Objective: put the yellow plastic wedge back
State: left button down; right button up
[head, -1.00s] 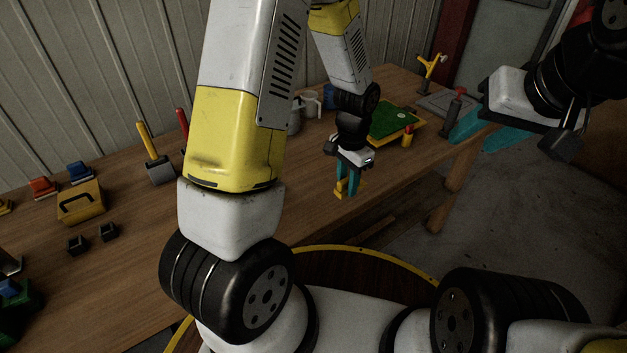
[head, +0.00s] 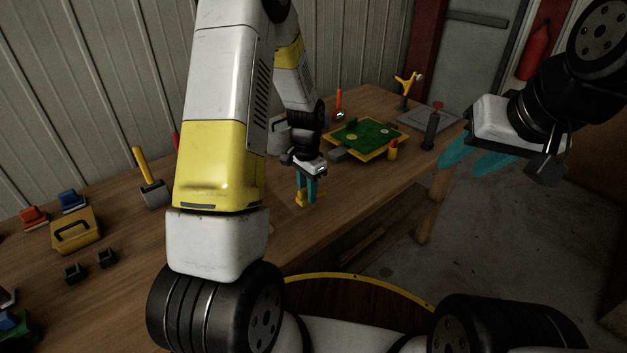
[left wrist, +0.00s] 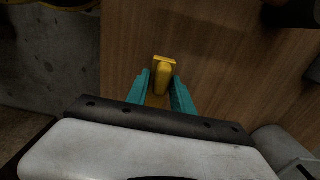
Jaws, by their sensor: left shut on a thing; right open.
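My left gripper (head: 307,188) has teal fingers pointing down over the front part of the wooden bench. It is shut on the yellow plastic wedge (head: 300,198), which shows low between and beside the fingertips. In the left wrist view the wedge (left wrist: 164,76) sits between the teal fingers (left wrist: 159,92). I cannot tell whether it touches the bench top. My right gripper (head: 482,152) is open and empty at the right, out over the floor beyond the bench's edge.
On the bench (head: 345,200) stand a yellow-framed green board (head: 366,137), a small yellow-red object (head: 392,150), a dark upright tool (head: 431,130) and a grey plate (head: 428,117). A yellow toolbox (head: 76,232), brushes and small black blocks are at the left. The bench's front middle is clear.

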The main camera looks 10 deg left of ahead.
aim_at(304, 198)
pick_arm(q)
jog(key=shift+w+a, duration=0.35)
jog(key=shift+a, duration=0.05)
jog(key=shift+w+a+f, duration=0.1)
jog(key=shift+w+a, duration=0.25)
jog(key=shift+a, duration=0.1)
jog(key=shift+s+d+f, duration=0.1)
jog(key=shift+f, duration=1.6)
jog(key=shift+f, duration=0.15)
jog(key=c, duration=1.1)
grip_release()
